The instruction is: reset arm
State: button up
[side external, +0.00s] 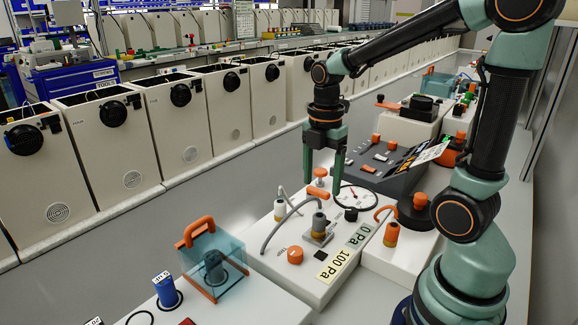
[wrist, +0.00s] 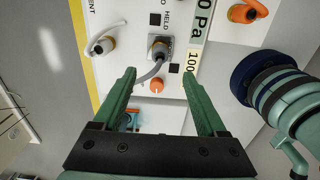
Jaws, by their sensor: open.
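My gripper (side external: 325,172) hangs pointing down above the white panel box (side external: 313,286) in the side view. Its two green fingers are apart, with nothing between them. In the wrist view my gripper (wrist: 158,82) also shows open, its fingers spread over the panel. Below it on the panel are a grey cable plug on a square metal plate (side external: 317,238), an orange knob (side external: 295,255) and a round gauge (side external: 353,196). The plug (wrist: 160,48) and orange knob (wrist: 156,86) also show in the wrist view. The fingers appear apart from all of these.
A clear blue box with an orange handle (side external: 211,258) and a blue cylinder (side external: 167,290) stand at the front left. A dark console (side external: 385,160) and an orange hooked fitting (side external: 391,232) lie to the right. A row of white cabinets (side external: 180,120) stands across the grey aisle.

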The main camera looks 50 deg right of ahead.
jog(key=shift+a+r+m, duration=0.15)
jog(key=shift+r+m, duration=0.05)
jog(key=shift+m, duration=0.1)
jog(key=s+a+r+m+t, duration=0.2)
jog(key=a+r+m+t, duration=0.3)
jog(key=m, duration=1.2)
jog(key=shift+s+a+r+t, duration=0.3)
jog(key=shift+a+r, duration=0.25)
jog(key=shift+a, duration=0.3)
